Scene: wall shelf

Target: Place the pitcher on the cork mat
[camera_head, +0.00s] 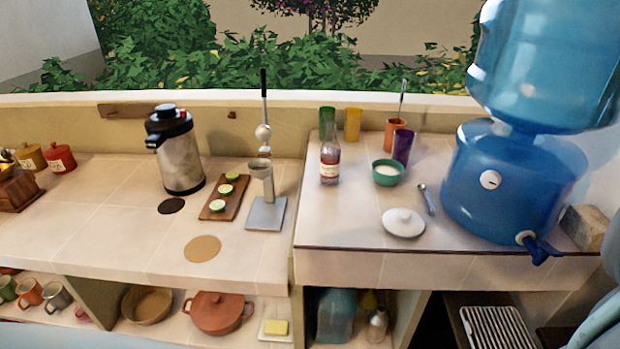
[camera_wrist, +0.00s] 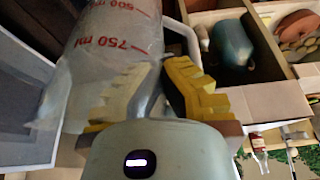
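The pitcher (camera_wrist: 112,40) is a translucent vessel with red volume marks and a pale handle (camera_wrist: 186,32). It fills the upper left of the wrist view, close to my gripper. My gripper (camera_wrist: 161,68) has yellow ridged fingers that come together at the handle and appear shut on it; the fingers partly hide the grip. The pitcher is not visible in the head view, nor are the gripper fingers. The cork mat (camera_head: 203,248) is a round tan disc, bare, near the front edge of the left, lower counter.
Near the mat are a dark round coaster (camera_head: 171,205), a board with lime slices (camera_head: 225,196), a metal press (camera_head: 266,212) and a steel airpot (camera_head: 179,155). A raised right counter (camera_head: 340,230) holds a bottle, cups and a blue water dispenser (camera_head: 510,185). Counter left of the mat is clear.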

